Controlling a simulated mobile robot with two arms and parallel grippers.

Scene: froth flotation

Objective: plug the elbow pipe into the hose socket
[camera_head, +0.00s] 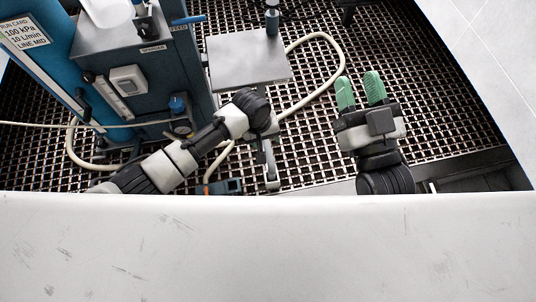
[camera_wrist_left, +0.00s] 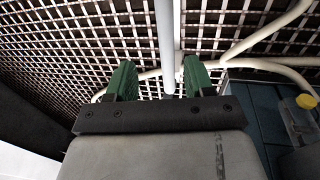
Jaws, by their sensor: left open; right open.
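My left gripper (camera_head: 262,152) hangs below its wrist in front of the blue-grey cabinet; its fingers barely show in the head view. In the left wrist view its two green fingers (camera_wrist_left: 155,82) stand apart, open. A pale grey pipe (camera_wrist_left: 167,45) runs down the picture and ends between the fingertips; I cannot tell whether it touches them or is the elbow pipe. A pale upright piece (camera_head: 271,168) shows below my left gripper in the head view. My right gripper (camera_head: 361,92) is open and empty above the grating. I cannot clearly make out the hose socket.
A cream hose (camera_head: 342,62) loops over the grating (camera_head: 430,110).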

